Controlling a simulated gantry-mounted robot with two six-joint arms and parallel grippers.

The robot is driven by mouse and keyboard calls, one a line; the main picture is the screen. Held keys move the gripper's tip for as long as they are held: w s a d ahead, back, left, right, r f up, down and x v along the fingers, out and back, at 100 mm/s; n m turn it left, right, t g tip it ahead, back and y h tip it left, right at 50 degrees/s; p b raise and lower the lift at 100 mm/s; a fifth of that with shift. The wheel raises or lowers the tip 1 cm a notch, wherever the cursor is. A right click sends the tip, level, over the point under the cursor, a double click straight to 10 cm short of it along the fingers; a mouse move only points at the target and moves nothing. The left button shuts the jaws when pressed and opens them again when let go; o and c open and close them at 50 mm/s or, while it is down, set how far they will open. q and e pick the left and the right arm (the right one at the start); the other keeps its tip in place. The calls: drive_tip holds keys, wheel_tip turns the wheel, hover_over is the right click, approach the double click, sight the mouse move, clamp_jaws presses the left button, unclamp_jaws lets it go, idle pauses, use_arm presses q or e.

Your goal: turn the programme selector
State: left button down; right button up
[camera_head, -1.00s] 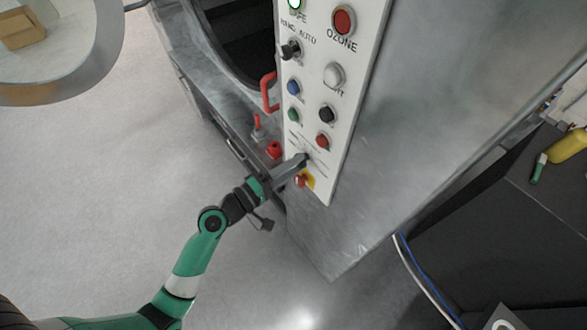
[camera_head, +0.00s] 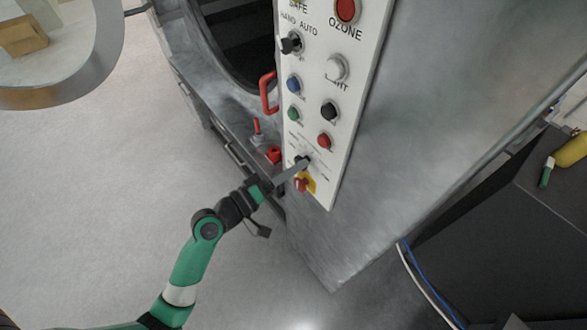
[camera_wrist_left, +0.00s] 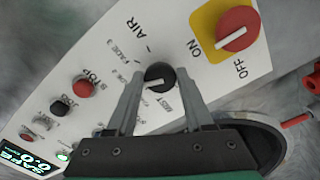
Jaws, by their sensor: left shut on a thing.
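The programme selector is a black round knob (camera_wrist_left: 158,77) with a pale pointer line, low on the white control panel (camera_head: 340,95). Labels, among them AIR, ring it in the left wrist view. The pointer line lies toward the left of that picture. My left gripper (camera_wrist_left: 157,80) is shut on the knob, one finger on each side. In the head view the left gripper (camera_head: 300,165) reaches the panel's lower end from the lower left and partly covers the selector (camera_head: 304,160). My right gripper is not in view.
A red ON/OFF switch on a yellow plate (camera_wrist_left: 238,28) sits close beside the selector. A red button (camera_head: 324,141), other buttons and a HAND/AUTO knob (camera_head: 291,43) are higher up. A red handle (camera_head: 268,92) stands left of the panel. Open floor lies at the left.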

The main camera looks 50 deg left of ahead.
use_arm(q)
drive_tip(key=shift+c, duration=1.7)
unclamp_jaws()
drive_tip(key=s+b, duration=0.1)
drive_tip(key=s, duration=1)
drive_tip(key=shift+s+a, duration=0.3)
drive_tip(key=shift+a, duration=0.15)
